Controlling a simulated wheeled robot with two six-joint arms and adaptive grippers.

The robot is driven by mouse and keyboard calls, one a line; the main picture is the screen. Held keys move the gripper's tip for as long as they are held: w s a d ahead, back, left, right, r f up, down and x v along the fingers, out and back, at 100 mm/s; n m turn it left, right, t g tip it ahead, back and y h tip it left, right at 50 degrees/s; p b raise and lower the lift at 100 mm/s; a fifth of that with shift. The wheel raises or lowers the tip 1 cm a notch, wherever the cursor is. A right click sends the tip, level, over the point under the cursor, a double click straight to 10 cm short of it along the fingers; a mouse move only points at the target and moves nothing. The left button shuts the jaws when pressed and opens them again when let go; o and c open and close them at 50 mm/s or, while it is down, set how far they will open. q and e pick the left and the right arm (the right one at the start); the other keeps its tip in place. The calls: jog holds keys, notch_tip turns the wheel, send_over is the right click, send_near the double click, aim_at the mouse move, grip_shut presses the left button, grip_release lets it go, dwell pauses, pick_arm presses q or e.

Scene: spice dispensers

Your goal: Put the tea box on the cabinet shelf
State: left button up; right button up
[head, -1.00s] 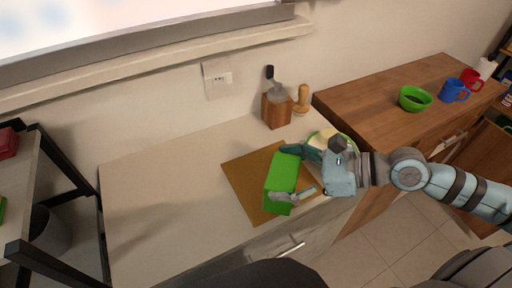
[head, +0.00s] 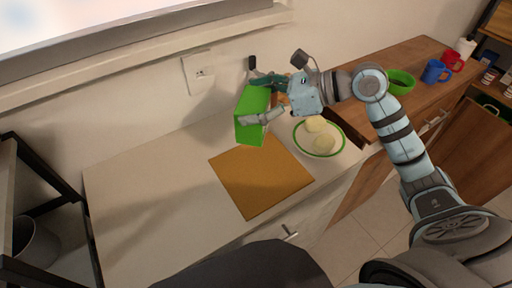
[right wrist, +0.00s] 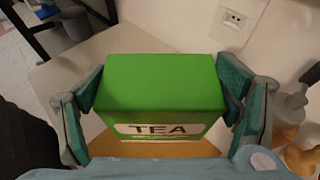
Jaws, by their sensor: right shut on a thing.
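The green tea box (head: 251,118) is in my right gripper (head: 262,100), held up in the air over the back of the counter in the head view. In the right wrist view the tea box (right wrist: 160,85) sits between the two fingers, with its white TEA label facing the camera. The right gripper (right wrist: 160,100) is shut on the box's two sides. My left gripper is not in view. I cannot make out a cabinet shelf for certain; a dark shelf unit (head: 488,50) shows at the right edge.
A cutting board (head: 260,182) lies bare on the white counter (head: 150,200). A green-rimmed plate (head: 338,151) with pale food is to its right. A green bowl (head: 401,84), blue mug (head: 434,72) and red mug (head: 453,61) stand on the wooden cabinet top (head: 370,67). A black-framed rack is at left.

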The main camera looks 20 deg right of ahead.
notch_tip(320, 180, down, 12)
jog(key=shift+f+b, duration=0.2)
jog(key=shift+b, duration=0.5)
jog(key=shift+f, duration=0.15)
jog(key=o, duration=1.3)
